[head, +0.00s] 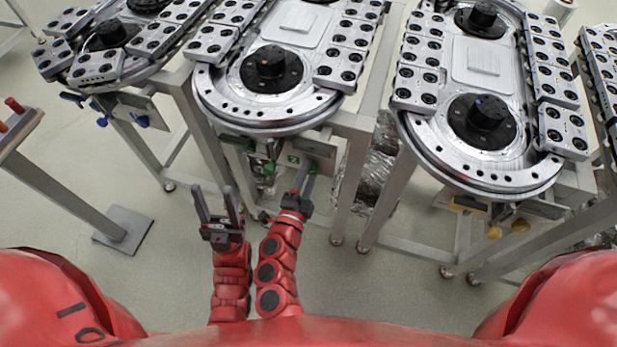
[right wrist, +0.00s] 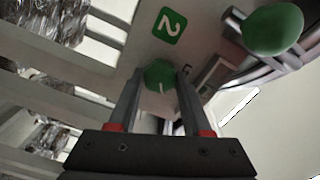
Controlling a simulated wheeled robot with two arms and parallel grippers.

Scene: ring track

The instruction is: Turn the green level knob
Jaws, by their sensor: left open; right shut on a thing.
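A small green knob (right wrist: 160,75) with a pale mark sits between the fingertips of my right gripper (right wrist: 160,80), which is shut on it, beneath the middle track. In the head view my right gripper (head: 304,177) reaches up under that track's front edge, and its fingers partly cover this knob. A second, larger-looking green knob (right wrist: 273,29) is to the right in the right wrist view, apart from the fingers. A green label with a 2 (right wrist: 168,25) is on the panel by the held knob. My left gripper (head: 217,205) is open and empty, left of the right one.
The middle ring track (head: 225,105) stands on a metal frame above the knobs. Similar tracks stand left, with blue knobs (head: 141,121), and right, with yellow knobs (head: 493,231). Frame legs (head: 345,190) stand close by on the right. Floor at the left is mostly clear.

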